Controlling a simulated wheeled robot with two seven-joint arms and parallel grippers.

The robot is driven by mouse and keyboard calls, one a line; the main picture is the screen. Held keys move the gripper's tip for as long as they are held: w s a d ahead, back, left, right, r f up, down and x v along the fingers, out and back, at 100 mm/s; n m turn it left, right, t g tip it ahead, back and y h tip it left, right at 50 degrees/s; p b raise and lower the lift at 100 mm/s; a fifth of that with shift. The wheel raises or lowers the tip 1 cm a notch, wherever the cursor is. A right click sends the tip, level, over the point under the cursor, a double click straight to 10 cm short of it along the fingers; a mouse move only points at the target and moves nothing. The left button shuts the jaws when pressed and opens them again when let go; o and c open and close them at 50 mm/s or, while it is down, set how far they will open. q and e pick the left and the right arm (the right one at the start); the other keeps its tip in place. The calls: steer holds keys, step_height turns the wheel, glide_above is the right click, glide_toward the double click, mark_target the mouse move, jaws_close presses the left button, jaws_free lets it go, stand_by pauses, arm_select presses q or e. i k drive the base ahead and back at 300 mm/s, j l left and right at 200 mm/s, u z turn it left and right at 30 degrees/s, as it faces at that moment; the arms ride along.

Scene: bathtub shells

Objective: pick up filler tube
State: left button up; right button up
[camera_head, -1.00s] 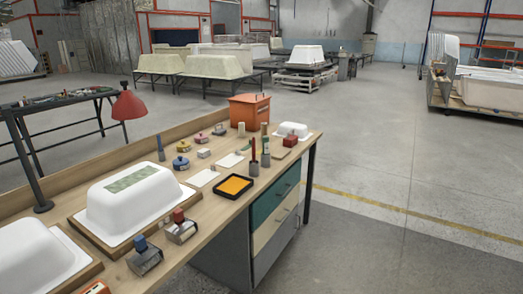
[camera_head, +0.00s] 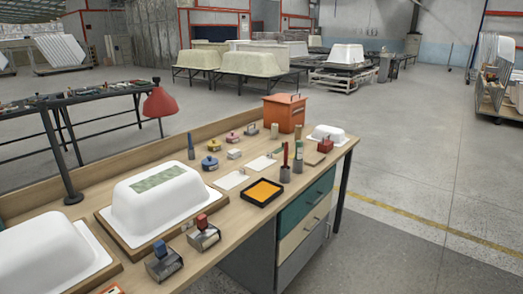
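Several small upright objects on the wooden workbench (camera_head: 222,214) could be the filler tube, and I cannot tell which one it is. A slim dark blue upright piece (camera_head: 190,147) stands near the bench's back edge. A beige cylinder (camera_head: 274,131) stands beside the orange box. Neither of my grippers is in view.
White tub shells (camera_head: 165,207) sit on boards at the front left. A black tray with an orange pad (camera_head: 263,192), an orange box (camera_head: 284,112), small coloured containers and metal blocks (camera_head: 204,236) occupy the bench. A red lamp (camera_head: 159,103) stands behind. Floor right of the bench is clear.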

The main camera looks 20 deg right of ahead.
mark_target(299, 146)
steer(key=i+l+u, duration=0.2)
steer(key=l, duration=0.3)
steer(key=i+l+u, duration=0.2)
steer(key=l, duration=0.3)
steer(key=l+u, duration=0.25)
steer(key=l, duration=0.3)
steer(key=i+l+u, duration=0.2)
steer(key=l, duration=0.35)
steer(key=k, duration=0.05)
